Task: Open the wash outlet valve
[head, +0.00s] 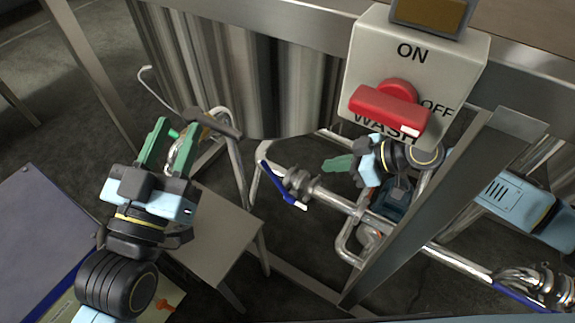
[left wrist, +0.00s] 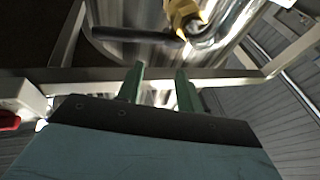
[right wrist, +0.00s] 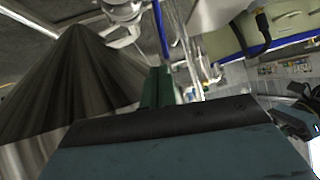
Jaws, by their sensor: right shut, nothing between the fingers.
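A valve with a blue lever (head: 283,186) sits on the steel pipe below the tank. My right gripper (head: 328,165) is shut and empty, to the right of that lever and apart from it. A blue bar, probably this lever, shows beyond the right fingers (right wrist: 158,88) in the right wrist view. A dark lever (head: 212,122) lies just right of my left gripper (head: 176,136). My left gripper is open, and its fingers also show apart in the left wrist view (left wrist: 158,85). A dark lever (left wrist: 135,33) with brass fitting lies beyond them. No valve label is readable.
A grey switch box (head: 362,55) with a red knob (head: 388,104) reads ON, OFF and WASH. A steel frame leg (head: 425,210) crosses beside my right arm. The steel tank (head: 225,70) stands behind. A grey stand (head: 215,235) is below my left gripper.

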